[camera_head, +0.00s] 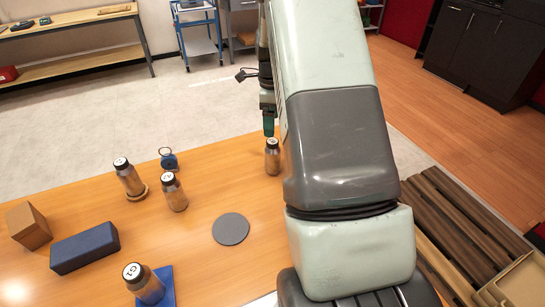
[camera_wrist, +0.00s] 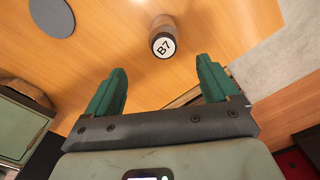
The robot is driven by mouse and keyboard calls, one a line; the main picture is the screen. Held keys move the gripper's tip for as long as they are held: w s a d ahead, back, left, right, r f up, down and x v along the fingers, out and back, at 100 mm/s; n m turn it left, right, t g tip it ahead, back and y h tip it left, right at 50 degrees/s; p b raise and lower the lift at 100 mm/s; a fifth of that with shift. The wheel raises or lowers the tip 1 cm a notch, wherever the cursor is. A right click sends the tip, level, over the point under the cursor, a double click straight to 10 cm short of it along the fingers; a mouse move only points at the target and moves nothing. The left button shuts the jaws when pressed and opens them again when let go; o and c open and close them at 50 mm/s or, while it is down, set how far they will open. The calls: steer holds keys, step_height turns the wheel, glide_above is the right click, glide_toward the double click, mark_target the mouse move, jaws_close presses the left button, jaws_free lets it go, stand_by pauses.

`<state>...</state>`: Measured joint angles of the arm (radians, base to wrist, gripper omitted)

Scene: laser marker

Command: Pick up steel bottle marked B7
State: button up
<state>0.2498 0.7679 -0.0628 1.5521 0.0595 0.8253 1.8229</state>
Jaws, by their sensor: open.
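The steel bottle marked B7 (camera_wrist: 164,44) stands upright on the wooden table, its black-and-white lid label facing the camera in the wrist view. In the head view a bottle at my gripper, the same one by its place, stands near the table's far edge (camera_head: 272,158); its label is not readable there. My gripper (camera_wrist: 163,78) is open and empty, its two green fingers spread wide. The bottle appears ahead of the gap between the fingertips and apart from them. In the head view a green finger (camera_head: 269,124) shows just above the bottle, with the rest hidden by my arm.
A small blue object (camera_head: 168,159), grey disc (camera_head: 230,229), blue box (camera_head: 85,247) and brown box (camera_head: 28,226) also lie there.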

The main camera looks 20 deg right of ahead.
mark_target(272, 140)
step_height(272, 140, down, 5)
steer(key=shift+f, duration=0.2)
steer(key=shift+w+d+f, duration=0.1)
steer(key=shift+w+f, duration=0.1)
steer(key=shift+f, duration=1.3)
steer(key=shift+w+f, duration=0.15)
steer(key=shift+f, duration=1.3)
steer(key=shift+c, duration=0.4)
